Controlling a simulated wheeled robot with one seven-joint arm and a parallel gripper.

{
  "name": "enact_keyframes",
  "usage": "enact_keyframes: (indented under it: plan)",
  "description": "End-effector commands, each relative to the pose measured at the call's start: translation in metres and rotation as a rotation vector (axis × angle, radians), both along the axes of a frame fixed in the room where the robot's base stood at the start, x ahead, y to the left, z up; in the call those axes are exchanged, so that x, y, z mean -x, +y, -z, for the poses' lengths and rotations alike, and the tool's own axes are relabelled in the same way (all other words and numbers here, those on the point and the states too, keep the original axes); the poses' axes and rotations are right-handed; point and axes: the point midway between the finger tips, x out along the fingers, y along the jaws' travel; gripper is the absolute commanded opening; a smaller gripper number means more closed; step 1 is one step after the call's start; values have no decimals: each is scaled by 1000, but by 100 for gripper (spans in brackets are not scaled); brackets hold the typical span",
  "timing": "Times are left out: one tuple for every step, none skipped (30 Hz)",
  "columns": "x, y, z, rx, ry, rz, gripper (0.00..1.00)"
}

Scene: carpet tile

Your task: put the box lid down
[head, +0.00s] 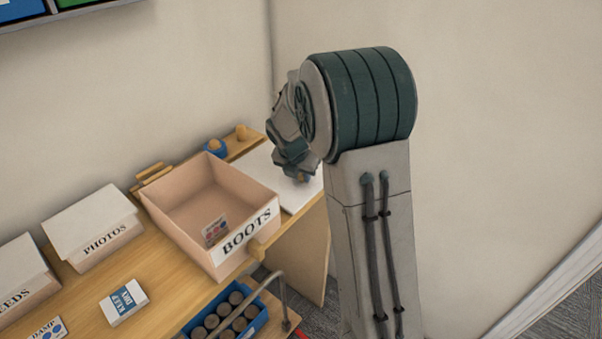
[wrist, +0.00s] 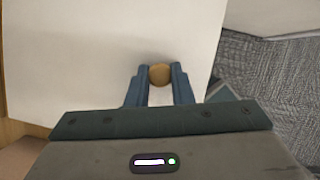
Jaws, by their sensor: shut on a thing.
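The box lid (head: 287,190) is a flat white panel at the right end of the wooden table, right of the open BOOTS box (head: 245,241). It fills much of the wrist view (wrist: 90,60). My gripper (head: 303,180) is over the lid, and its blue fingers (wrist: 160,80) are shut on the lid's round wooden knob (wrist: 160,74). The lid looks about level. My arm hides part of it in the head view, and I cannot tell whether its underside touches the table. The BOOTS box has no lid on it, and a small printed card (head: 214,231) is inside.
PHOTOS box (head: 107,245) and another lidded box (head: 22,290) stand at the left. A KEEP DRY packet (head: 123,302) lies in front. A blue tray of round pieces (head: 254,316) is below the BOOTS box. Grey carpet (wrist: 270,80) lies right of the lid.

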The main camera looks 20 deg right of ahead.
Motion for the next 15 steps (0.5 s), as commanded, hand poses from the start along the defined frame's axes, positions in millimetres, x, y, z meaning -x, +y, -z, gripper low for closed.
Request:
enact_keyframes:
  plan:
    - [0,0,0,0,0,0,0]
    - [0,0,0,0,0,0,0]
    - [0,0,-1,0,0,0,0]
    - [0,0,0,0,0,0,0]
    - [0,0,0,0,0,0,0]
    - [0,0,1,0,0,1,0]
    - [0,0,2,0,0,1,23]
    - [0,0,1,0,0,1,31]
    - [0,0,1,0,0,1,42]
    - [0,0,1,0,0,1,42]
    - [0,0,1,0,0,1,42]
    - [0,0,1,0,0,1,42]
    - [0,0,1,0,0,1,42]
    - [0,0,1,0,0,1,42]
    - [0,0,1,0,0,0,42]
